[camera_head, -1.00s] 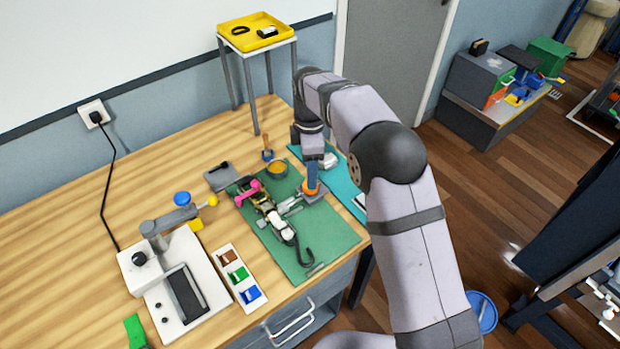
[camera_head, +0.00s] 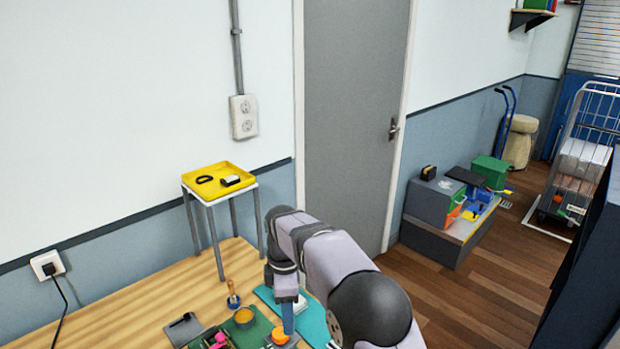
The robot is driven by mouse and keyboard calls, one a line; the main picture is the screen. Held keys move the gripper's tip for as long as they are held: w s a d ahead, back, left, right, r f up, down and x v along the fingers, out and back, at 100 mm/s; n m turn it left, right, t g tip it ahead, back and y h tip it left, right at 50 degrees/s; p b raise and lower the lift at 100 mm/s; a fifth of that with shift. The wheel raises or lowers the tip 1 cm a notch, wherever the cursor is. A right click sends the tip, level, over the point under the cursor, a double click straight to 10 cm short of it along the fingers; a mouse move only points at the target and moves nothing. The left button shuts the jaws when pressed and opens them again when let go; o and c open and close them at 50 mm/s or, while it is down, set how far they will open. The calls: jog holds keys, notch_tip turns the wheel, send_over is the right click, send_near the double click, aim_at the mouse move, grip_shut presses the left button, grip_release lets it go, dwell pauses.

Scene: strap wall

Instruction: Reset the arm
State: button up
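My arm reaches over the wooden workbench (camera_head: 130,305) from the lower right of the view. The fingers are too small to read as open or shut. The lower part of the bench is cut off by the frame's bottom edge.
A yellow tray (camera_head: 205,191) tops a white stand behind my arm. The grey door (camera_head: 350,120) is behind.

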jog(key=s+d+f+m, duration=0.3)
jog(key=s+d+m, duration=1.6)
jog(key=s, duration=0.6)
jog(key=shift+s+d+f, duration=0.2)
jog(key=shift+d, duration=1.05)
jog(key=shift+c, duration=0.4)
